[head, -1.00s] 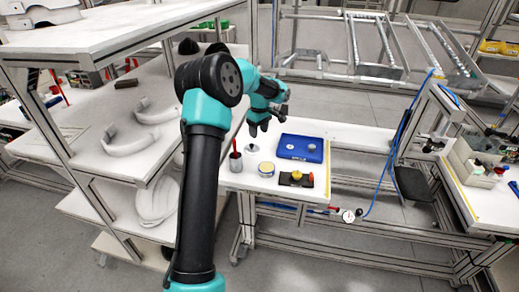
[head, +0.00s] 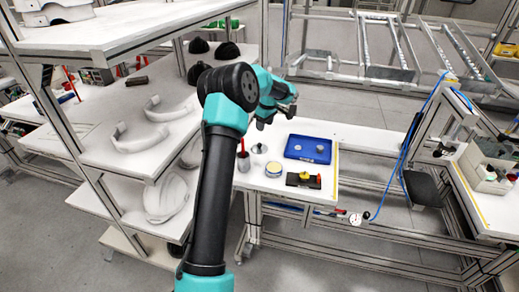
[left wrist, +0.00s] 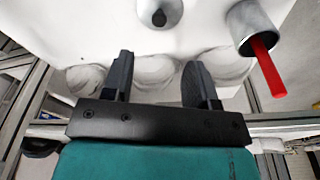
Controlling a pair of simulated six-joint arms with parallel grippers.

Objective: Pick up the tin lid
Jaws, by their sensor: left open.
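A small round grey lid with a dark knob (head: 259,149), which looks like the tin lid, lies flat on the white table. It also shows at the top of the left wrist view (left wrist: 172,18). An open-looking round yellow tin (head: 273,168) stands just in front of it. My left gripper (head: 277,118) is above the table, beyond and above the lid, touching nothing. In the left wrist view its two dark fingers (left wrist: 157,65) are apart, with nothing between them. My right gripper is not in view.
A grey cup with a red stick (head: 243,160) stands left of the lid. A shelf rack with white shell parts (head: 143,140) stands close at left.

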